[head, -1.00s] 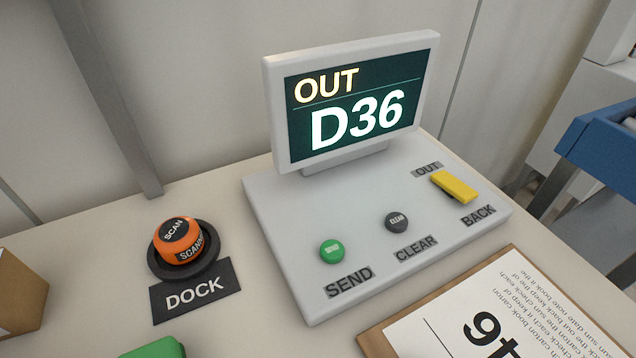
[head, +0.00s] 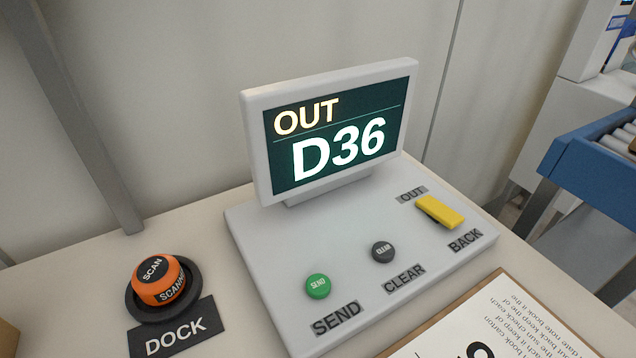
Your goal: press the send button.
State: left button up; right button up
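The green send button (head: 318,286) sits on the front left of the grey console (head: 262,258), with the label SEND in front of it. It stands up from the panel and nothing touches it. The console's screen (head: 335,135) reads OUT and D36. Neither of my grippers shows in the head view.
A dark clear button (head: 383,252) and a yellow OUT/BACK switch (head: 439,211) are right of the send button. An orange scanner (head: 160,281) sits in its black dock at left. A printed sheet on a board (head: 470,325) lies front right. A blue-framed roller conveyor (head: 590,165) stands at right.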

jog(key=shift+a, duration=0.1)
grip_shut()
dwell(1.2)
